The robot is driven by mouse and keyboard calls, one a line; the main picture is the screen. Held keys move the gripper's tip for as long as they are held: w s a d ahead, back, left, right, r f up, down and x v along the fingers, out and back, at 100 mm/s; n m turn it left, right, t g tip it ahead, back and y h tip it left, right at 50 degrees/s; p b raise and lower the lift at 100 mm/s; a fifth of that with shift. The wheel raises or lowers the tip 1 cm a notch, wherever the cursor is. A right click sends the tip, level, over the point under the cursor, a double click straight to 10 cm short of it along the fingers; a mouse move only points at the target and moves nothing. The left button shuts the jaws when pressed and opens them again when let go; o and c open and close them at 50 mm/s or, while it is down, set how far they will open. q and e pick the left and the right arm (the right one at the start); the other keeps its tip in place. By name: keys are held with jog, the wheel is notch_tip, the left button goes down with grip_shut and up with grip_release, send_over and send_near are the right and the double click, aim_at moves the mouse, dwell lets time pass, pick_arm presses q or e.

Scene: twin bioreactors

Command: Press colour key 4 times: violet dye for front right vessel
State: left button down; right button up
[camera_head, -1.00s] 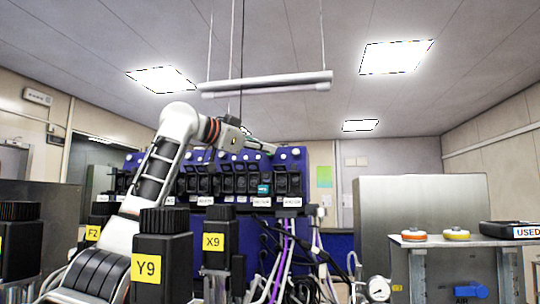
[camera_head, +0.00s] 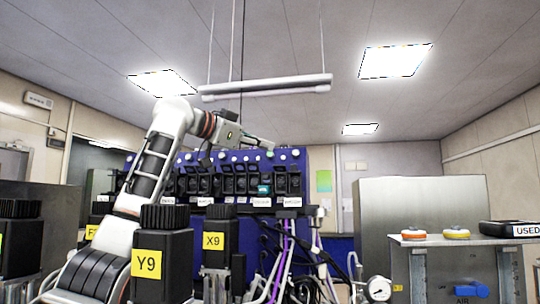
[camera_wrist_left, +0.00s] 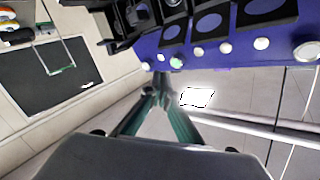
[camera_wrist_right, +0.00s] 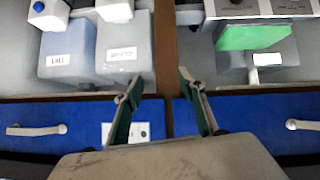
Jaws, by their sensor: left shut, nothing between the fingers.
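A blue dye panel (camera_head: 215,158) stands behind the bottles, with a row of dark cartridge slots and a row of small round keys along its top. One slot holds a teal piece (camera_head: 264,189). A greenish key (camera_head: 270,154) shows by the tip of my left gripper (camera_head: 270,146). My left gripper is shut and empty, close to the key row; contact cannot be told. In the left wrist view its fingertips (camera_wrist_left: 161,88) meet just below several pale keys (camera_wrist_left: 198,52). My right gripper (camera_wrist_right: 160,84) is open and empty. The slot labels are too small to read.
A lamp bar (camera_head: 265,86) hangs above.

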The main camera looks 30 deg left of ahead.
aim_at(270, 155)
pick_arm(q)
jog(key=shift+w, duration=0.15)
jog(key=shift+w+a+f+p, duration=0.1)
jog(key=shift+w+p, duration=0.2)
jog(key=shift+w+a+f+p, duration=0.15)
jog(key=shift+w+p, duration=0.15)
jog(key=shift+w, duration=0.25)
jog(key=shift+w, duration=0.1)
jog(key=shift+w+a+f, duration=0.1)
jog(key=shift+w+f, duration=0.05)
jog(key=shift+w, duration=0.35)
